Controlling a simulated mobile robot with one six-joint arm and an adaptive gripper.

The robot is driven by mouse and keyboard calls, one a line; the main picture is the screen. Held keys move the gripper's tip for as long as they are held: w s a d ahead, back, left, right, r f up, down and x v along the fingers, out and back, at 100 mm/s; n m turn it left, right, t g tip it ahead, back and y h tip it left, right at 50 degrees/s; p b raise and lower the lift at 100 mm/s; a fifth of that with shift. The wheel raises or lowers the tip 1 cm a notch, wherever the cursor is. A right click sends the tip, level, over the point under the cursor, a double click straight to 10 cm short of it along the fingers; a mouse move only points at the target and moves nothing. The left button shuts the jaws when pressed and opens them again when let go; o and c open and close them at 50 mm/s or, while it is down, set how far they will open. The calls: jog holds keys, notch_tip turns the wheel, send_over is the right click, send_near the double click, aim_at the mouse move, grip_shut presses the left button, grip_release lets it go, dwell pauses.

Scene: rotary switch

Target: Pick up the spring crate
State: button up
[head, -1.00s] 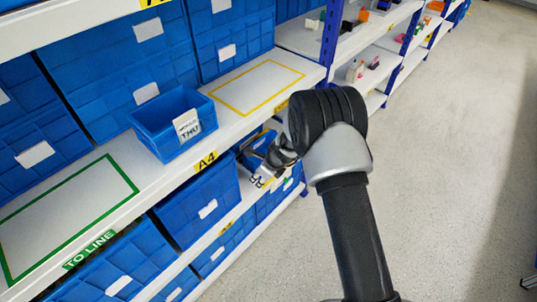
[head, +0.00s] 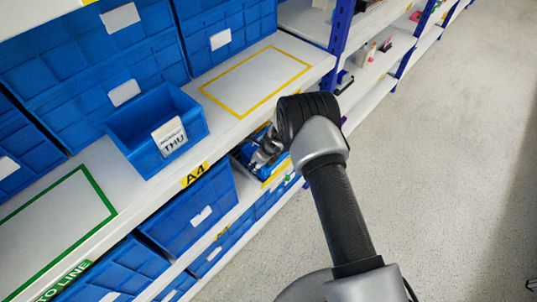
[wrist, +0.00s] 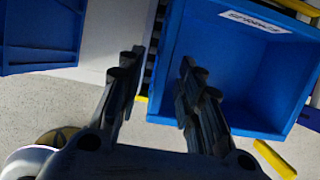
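In the wrist view a blue open crate (wrist: 245,75) with a white label (wrist: 255,22) fills the right half; the label's print is upside down and too small to read surely. My gripper (wrist: 155,75) is open and empty, its fingers apart on either side of the crate's left wall, the right finger over its inside. I cannot tell whether they touch it. In the head view my gripper (head: 268,150) is at the lower shelf, largely hidden by my wrist, with a blue crate (head: 243,160) beside it.
A small blue crate labelled THU (head: 150,140) stands on the upper shelf between a green-outlined area (head: 60,215) and an empty yellow-outlined area (head: 255,80). Larger blue bins (head: 195,215) fill the lower shelf to the left. The aisle floor (head: 440,180) is clear.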

aim_at(254, 166)
jog(key=b+x, duration=0.2)
jog(key=x, duration=0.4)
jog(key=shift+w+a+r, duration=0.1)
jog(key=shift+w+a, duration=0.05)
jog(key=shift+c, duration=0.4)
grip_shut()
jog(key=shift+r, duration=0.1)
